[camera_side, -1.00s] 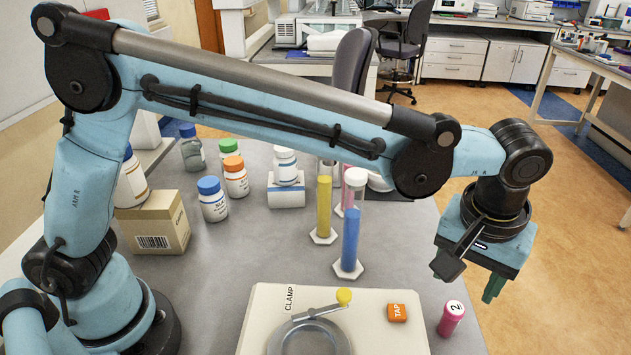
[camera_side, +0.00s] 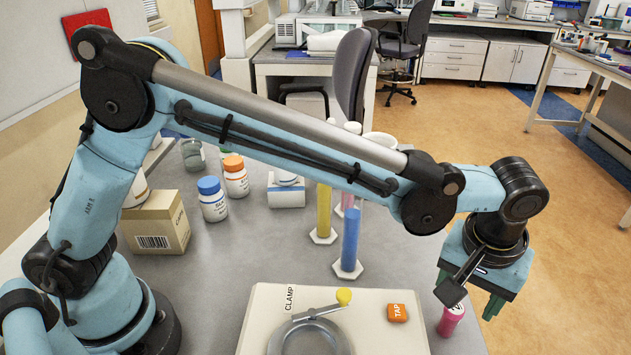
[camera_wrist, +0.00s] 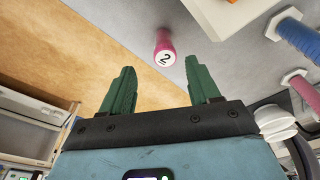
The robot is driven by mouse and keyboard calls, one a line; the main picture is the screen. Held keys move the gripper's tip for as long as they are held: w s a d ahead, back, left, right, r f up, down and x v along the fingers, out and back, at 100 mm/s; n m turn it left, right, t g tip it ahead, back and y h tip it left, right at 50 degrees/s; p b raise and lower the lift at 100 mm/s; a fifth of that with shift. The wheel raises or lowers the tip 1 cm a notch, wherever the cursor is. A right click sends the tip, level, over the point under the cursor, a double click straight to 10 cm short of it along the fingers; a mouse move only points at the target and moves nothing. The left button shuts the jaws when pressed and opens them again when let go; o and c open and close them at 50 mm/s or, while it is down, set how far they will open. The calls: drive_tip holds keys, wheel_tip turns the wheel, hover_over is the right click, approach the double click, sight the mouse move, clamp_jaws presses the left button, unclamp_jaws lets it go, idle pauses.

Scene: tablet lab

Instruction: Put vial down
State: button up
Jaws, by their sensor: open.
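A pink vial (camera_side: 450,322) with a white top marked 2 stands upright on the grey table near its right edge. In the wrist view the vial (camera_wrist: 164,44) shows beyond the fingertips, in line with the gap between the green fingers of my gripper (camera_wrist: 160,68). The gripper is open and nothing is between its fingers.
A pale clamp plate (camera_side: 372,338) with an orange TAP block (camera_side: 397,313) and a yellow-knobbed lever (camera_side: 343,297) lies left of the vial. Blue (camera_side: 350,238) and yellow (camera_side: 323,208) cylinders stand behind. Bottles and a cardboard box (camera_side: 158,222) are further left.

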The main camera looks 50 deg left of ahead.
sight(452, 314)
drive_tip(key=shift+w+a+f, duration=0.15)
drive_tip(key=shift+f, duration=1.1)
drive_tip(key=shift+w+a+f, duration=0.15)
drive_tip(key=shift+f, duration=1.15)
drive_tip(key=shift+w+a+f, duration=0.15)
drive_tip(key=shift+f, duration=1.1)
clamp_jaws()
drive_tip(key=shift+r, duration=0.15)
